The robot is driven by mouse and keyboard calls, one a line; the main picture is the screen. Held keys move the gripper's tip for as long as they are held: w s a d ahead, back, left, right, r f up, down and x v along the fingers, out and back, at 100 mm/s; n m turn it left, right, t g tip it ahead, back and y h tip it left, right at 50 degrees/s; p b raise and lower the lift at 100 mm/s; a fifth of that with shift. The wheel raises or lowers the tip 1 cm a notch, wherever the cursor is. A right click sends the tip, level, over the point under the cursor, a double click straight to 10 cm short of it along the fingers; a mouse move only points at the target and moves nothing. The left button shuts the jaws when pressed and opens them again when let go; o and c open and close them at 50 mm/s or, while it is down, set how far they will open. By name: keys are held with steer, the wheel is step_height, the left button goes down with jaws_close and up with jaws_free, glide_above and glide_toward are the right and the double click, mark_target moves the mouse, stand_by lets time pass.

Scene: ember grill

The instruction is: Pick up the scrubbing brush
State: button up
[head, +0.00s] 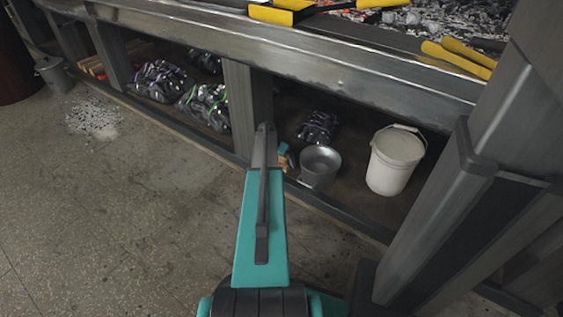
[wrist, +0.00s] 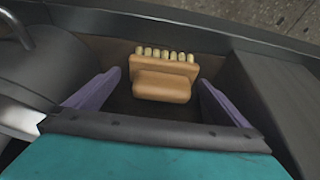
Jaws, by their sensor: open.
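The scrubbing brush (wrist: 162,82) has a tan wooden body and a row of pale bristle tufts along its upper edge in the wrist view. It lies on the dark shelf between the two purple fingers of my gripper (wrist: 160,95), which is open and empty. Neither finger visibly touches the brush.
A grey metal bucket (head: 320,166) and a white bucket (head: 395,160) stand right of the brush on the low shelf. A post (head: 246,100) is to its left, with dark bags (head: 207,105) beyond. The counter edge (head: 300,55) overhangs. The floor in front is open.

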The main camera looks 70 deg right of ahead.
steer(key=c, duration=1.2)
steer(key=shift+o, duration=0.2)
steer(key=shift+r, duration=0.15)
steer(key=shift+r+p, duration=0.35)
steer(key=shift+r, duration=0.15)
steer(key=v, duration=0.1)
steer(key=p+v, duration=0.1)
steer(key=shift+s+d+r, duration=0.1)
steer(key=shift+s+r, duration=0.05)
steer(key=shift+r, duration=0.25)
steer(key=a+r+p, duration=0.1)
steer(key=a+p, duration=0.3)
steer(key=a, duration=1.1)
steer(key=shift+s+a, duration=0.25)
steer(key=shift+s, duration=0.2)
